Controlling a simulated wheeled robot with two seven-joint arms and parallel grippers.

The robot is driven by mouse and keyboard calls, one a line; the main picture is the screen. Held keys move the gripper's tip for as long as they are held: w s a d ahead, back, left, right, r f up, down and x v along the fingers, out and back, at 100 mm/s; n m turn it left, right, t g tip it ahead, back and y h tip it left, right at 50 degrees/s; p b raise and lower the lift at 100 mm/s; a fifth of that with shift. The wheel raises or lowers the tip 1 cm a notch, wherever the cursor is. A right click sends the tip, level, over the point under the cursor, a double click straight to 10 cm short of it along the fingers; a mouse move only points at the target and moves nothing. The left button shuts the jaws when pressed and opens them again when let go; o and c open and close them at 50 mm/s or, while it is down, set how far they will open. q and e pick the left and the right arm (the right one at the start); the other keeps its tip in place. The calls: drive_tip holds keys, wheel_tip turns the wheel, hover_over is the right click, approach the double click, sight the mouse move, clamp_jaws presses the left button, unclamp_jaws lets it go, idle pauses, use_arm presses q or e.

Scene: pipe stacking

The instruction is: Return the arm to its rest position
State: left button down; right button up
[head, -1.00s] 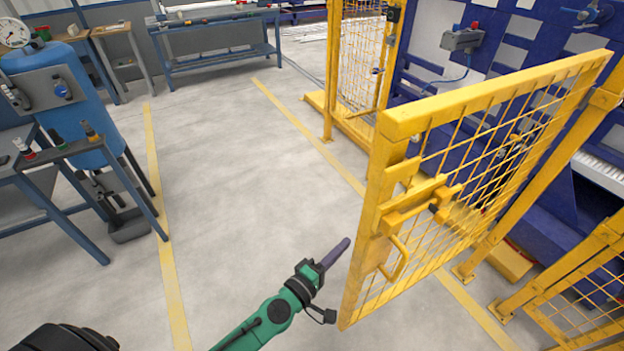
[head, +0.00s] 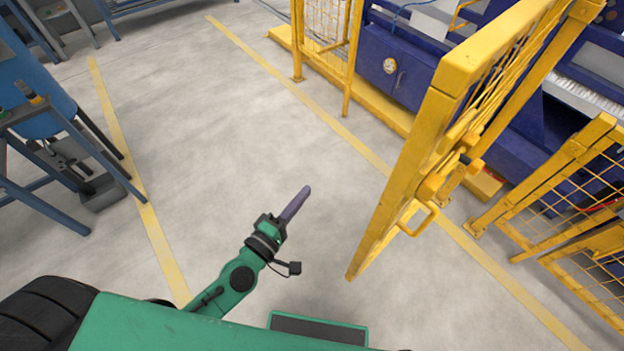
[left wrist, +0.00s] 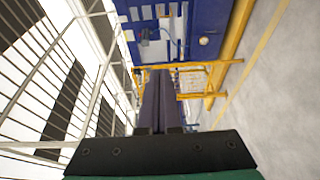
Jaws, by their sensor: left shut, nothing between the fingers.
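My left arm is green and reaches in from the bottom left of the head view. Its left gripper (head: 295,203) has dark purple fingers that are shut with nothing between them. The gripper is in free air above the floor, left of the yellow mesh gate and apart from it. In the left wrist view the two fingers (left wrist: 161,100) lie together and point at the blue machine and yellow fence. My right gripper does not show in these views.
The yellow mesh gate (head: 400,197) stands open to the right, with a handle (head: 422,215) on it. Behind it are a blue machine (head: 400,65) and more yellow fencing (head: 560,190). A blue tank (head: 30,85) and a bench stand at left. The floor (head: 230,120) between is clear.

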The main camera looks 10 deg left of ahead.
use_arm(q)
drive_tip(key=s+a+f+m+g+y, duration=0.1)
drive_tip(key=s+a+f+m+g, duration=0.2)
drive_tip(key=f, duration=0.6)
drive_tip(key=s+a+f+m+g+y, duration=0.1)
drive_tip(key=a+f+m+y, duration=0.15)
drive_tip(key=a+f, duration=0.45)
drive_tip(key=s+a+f+m+g+y, duration=0.1)
drive_tip(key=s+a+f+m+g, duration=0.15)
drive_tip(key=f, duration=0.95)
drive_tip(key=s+a+f+m+g+y, duration=0.1)
drive_tip(key=s+a+f+m+g, duration=0.1)
drive_tip(key=s+f, duration=0.6)
drive_tip(key=s+a+f+m+g+y, duration=0.2)
drive_tip(key=s+f+m+g, duration=0.3)
drive_tip(key=s, duration=0.9)
wheel_tip(320, 180, down, 3)
drive_tip(key=shift+a+f+m+g, duration=0.1)
drive_tip(key=shift+a+m+g, duration=0.3)
drive_tip(key=shift+g, duration=0.55)
